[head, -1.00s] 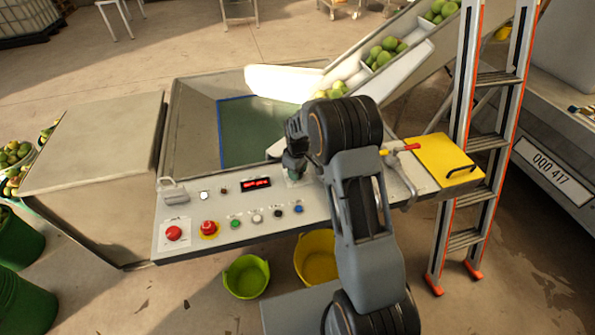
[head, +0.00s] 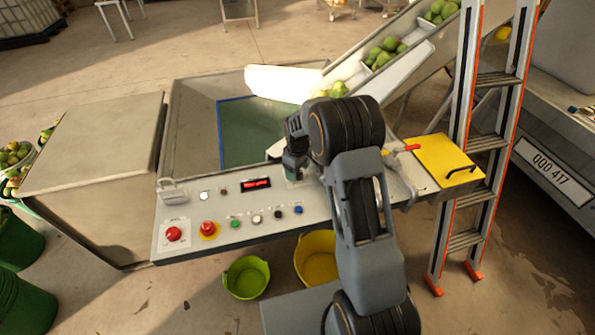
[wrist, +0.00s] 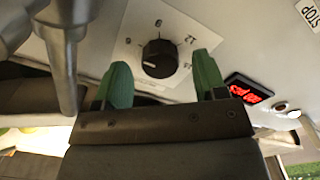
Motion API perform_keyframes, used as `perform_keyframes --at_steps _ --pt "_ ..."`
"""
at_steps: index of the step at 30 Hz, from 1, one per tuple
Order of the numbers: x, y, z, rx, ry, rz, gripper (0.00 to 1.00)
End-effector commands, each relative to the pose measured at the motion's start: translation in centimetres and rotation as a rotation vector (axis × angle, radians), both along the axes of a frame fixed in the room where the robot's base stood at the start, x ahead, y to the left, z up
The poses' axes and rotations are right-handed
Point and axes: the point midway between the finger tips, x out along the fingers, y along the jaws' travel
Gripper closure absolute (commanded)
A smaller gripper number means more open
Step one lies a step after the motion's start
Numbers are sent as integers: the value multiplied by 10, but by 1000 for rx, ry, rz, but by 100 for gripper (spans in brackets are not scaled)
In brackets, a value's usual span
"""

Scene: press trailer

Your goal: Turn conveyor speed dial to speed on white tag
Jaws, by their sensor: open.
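The speed dial is a round black ridged knob (wrist: 160,58) with a white pointer line, on a white plate with marks around it, in the wrist view. The pointer aims to the left in that view; the marks are too small to read surely. My gripper (wrist: 165,80) is open, its two green fingers on either side of the knob's near edge, apart from it. In the head view my gripper (head: 294,172) hangs over the panel and hides the dial. A red lit display (wrist: 248,90) stands beside the dial; it also shows in the head view (head: 256,184). I cannot make out a white tag.
The control panel (head: 330,207) carries a red button (head: 173,234), a red emergency stop (head: 208,229) and several small buttons. A grey metal post (wrist: 63,60) stands close to the left finger. A red-handled valve (head: 405,149) and ladder (head: 478,140) are at right.

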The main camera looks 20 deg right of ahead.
Motion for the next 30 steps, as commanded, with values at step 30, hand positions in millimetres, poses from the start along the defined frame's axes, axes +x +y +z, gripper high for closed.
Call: perform_keyframes --at_steps 30 --pt "0 0 129 0 -1 0 35"
